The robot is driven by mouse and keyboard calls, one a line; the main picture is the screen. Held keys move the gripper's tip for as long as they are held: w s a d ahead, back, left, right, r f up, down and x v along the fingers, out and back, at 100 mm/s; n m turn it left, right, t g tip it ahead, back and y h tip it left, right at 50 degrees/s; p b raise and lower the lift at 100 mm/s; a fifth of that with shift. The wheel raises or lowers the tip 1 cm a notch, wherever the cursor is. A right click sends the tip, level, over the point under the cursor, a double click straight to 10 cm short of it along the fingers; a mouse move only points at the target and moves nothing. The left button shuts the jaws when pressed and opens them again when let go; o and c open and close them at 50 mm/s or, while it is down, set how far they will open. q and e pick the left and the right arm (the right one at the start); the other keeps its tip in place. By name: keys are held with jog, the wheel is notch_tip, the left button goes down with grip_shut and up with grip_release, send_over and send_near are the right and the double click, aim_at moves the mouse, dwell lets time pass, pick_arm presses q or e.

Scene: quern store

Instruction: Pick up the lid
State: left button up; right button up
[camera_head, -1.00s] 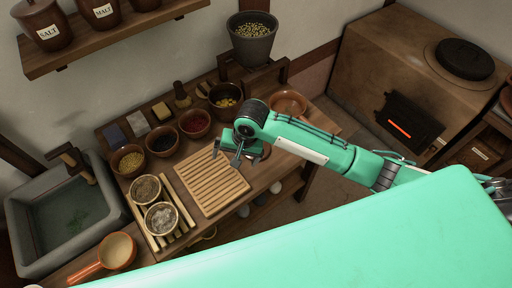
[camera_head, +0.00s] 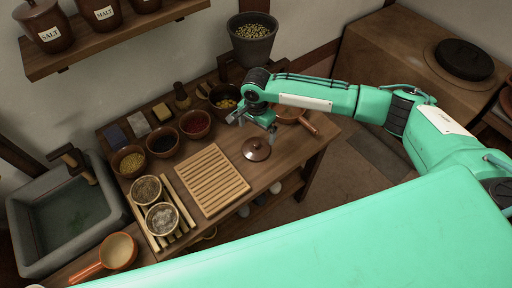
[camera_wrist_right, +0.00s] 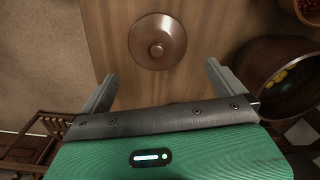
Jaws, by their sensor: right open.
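The lid (camera_head: 256,149) is a round, reddish-brown disc with a small knob. It lies flat on the wooden table, right of the slatted board. In the right wrist view the lid (camera_wrist_right: 157,42) shows whole, beyond the fingertips and roughly centred between them. My right gripper (camera_head: 253,123) is open and empty, just behind the lid in the head view and apart from it. Its two spread fingers also show in the wrist view (camera_wrist_right: 160,78). My left gripper is not in view.
A slatted board (camera_head: 211,180) lies left of the lid. A dark bowl with yellow pieces (camera_head: 224,98) stands behind the gripper. An orange-brown pan (camera_head: 290,112) sits at the right, partly behind my arm. Small bowls fill the table's left side. Table around the lid is clear.

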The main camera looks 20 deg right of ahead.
aim_at(256, 144)
notch_tip(256, 144, down, 3)
jog(key=shift+r, duration=0.1)
jog(key=shift+s+a+f+p, duration=0.15)
jog(key=shift+f+p, duration=0.25)
jog(key=shift+f, duration=0.95)
jog(key=shift+s+a+f+p, duration=0.1)
jog(key=shift+f+p, duration=0.25)
jog(key=shift+f, duration=1)
jog(key=c, duration=0.7)
jog(key=shift+r, duration=0.15)
